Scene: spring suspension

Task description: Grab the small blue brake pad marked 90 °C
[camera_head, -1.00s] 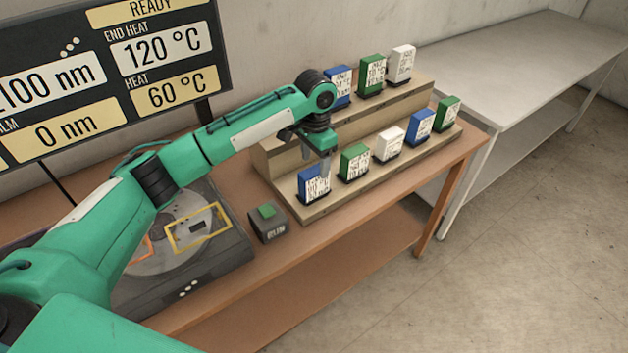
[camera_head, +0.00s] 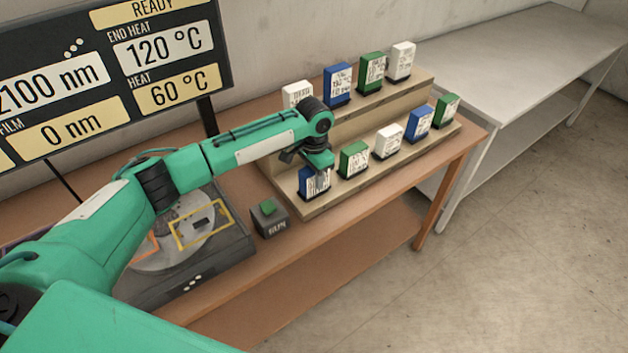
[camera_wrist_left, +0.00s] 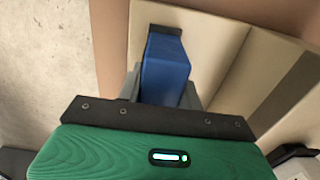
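A small blue brake pad (camera_head: 312,185) stands in a dark holder at the near left end of the rack's lower step. Its label is too small to read. My left gripper (camera_head: 318,172) is down over this pad, and its fingers reach along the pad's sides. In the left wrist view the blue pad (camera_wrist_left: 166,72) lies between the two grey fingers; whether they press on it I cannot tell. Two other blue pads stand on the rack, one on the lower step (camera_head: 419,124) and one on the upper step (camera_head: 338,84). My right gripper is not in view.
Green and white pads, such as a green one (camera_head: 353,160) and a white one (camera_head: 388,141), stand along the wooden rack (camera_head: 330,202). A button box (camera_head: 270,218) and a disc machine (camera_head: 215,258) are to the left. A bare grey table (camera_head: 500,75) is behind right.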

